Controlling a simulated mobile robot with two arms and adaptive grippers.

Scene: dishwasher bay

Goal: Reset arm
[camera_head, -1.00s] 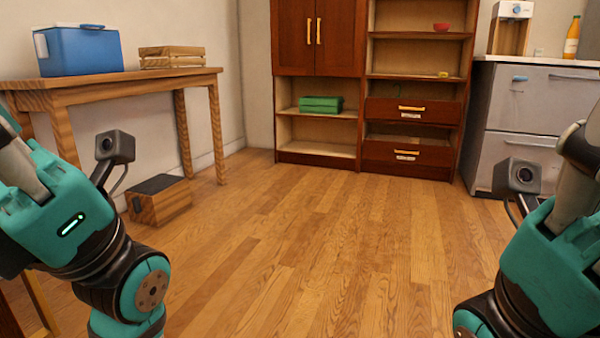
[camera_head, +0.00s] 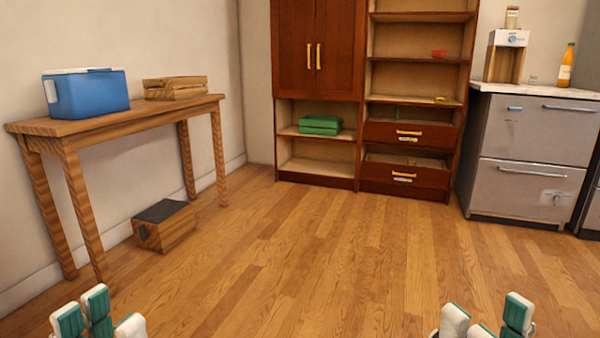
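My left gripper (camera_head: 98,314) is at the bottom left edge of the head view. Its white and green fingers point up, stand apart and hold nothing visible. My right gripper (camera_head: 486,318) is at the bottom right edge, with its fingers also spread and nothing visible between them. The lower parts of both grippers are cut off by the frame. Both are over the wooden floor in the picture, well apart from each other.
A wooden table (camera_head: 120,122) at left bears a blue cooler (camera_head: 88,95) and a wooden crate (camera_head: 175,88). A step stool (camera_head: 163,228) stands below. A brown cabinet (camera_head: 318,50) and grey dishwasher (camera_head: 528,145) stand at the back. The middle floor is clear.

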